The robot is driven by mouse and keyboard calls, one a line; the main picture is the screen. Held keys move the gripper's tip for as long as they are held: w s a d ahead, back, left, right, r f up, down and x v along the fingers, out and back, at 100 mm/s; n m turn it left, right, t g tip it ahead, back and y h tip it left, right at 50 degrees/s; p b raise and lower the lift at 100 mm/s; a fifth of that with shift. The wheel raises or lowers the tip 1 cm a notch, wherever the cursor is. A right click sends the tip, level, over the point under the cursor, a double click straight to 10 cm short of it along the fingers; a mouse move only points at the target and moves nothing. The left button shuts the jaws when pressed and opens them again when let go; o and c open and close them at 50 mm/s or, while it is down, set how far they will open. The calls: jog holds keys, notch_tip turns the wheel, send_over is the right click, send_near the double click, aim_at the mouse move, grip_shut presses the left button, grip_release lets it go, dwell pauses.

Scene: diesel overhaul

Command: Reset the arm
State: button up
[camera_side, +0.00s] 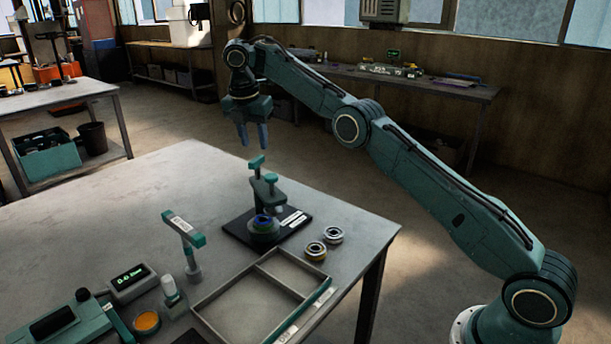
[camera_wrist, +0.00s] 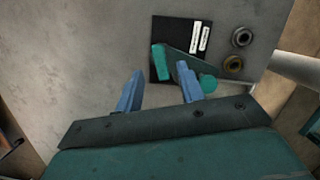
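My gripper (camera_side: 254,134) hangs with its blue fingers pointing down, above the far part of the grey table (camera_side: 160,185). The fingers are apart with nothing between them, as the wrist view (camera_wrist: 158,88) also shows. A small green press-like fixture (camera_side: 268,192) stands on a black plate (camera_side: 237,228) below and in front of the gripper, apart from it. In the wrist view the fixture's green top (camera_wrist: 160,62) shows beyond the fingertips. My arm reaches in from the right, bent at the elbow and raised well above the table.
Two bearing-like rings, one silver (camera_side: 333,235) and one brass-toned (camera_side: 316,251), lie right of the plate. A divided tray (camera_side: 232,291), a T-shaped green tool (camera_side: 186,238), a digital display (camera_side: 131,283) and an orange-topped container (camera_side: 147,322) occupy the front. The table's left part is clear.

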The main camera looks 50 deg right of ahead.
jog(key=shift+a+r, duration=0.1)
jog(key=shift+r, duration=0.05)
jog(key=shift+s+r, duration=0.15)
jog(key=shift+r, duration=0.15)
jog(key=s+a+r+m+t+y, duration=0.1)
jog(key=s+a+r+m+y, duration=0.15)
jog(key=s+r+m, duration=0.4)
jog(key=s+a+r+m+t+y, duration=0.1)
jog(key=s+a+r+m, duration=0.3)
jog(key=s+r, duration=0.55)
jog(key=s+d+f+m+t, duration=0.1)
jog(key=s+f+m, duration=0.4)
jog(key=s, duration=0.9)
jog(key=s+d+f+m+t+h, duration=0.1)
jog(key=s+f+m, duration=0.5)
jog(key=s, duration=0.8)
notch_tip(320, 180, down, 3)
jog(key=shift+d+f+t, duration=0.15)
jog(key=shift+d+t, duration=0.35)
jog(key=shift+d, duration=0.1)
jog(key=shift+h, duration=0.25)
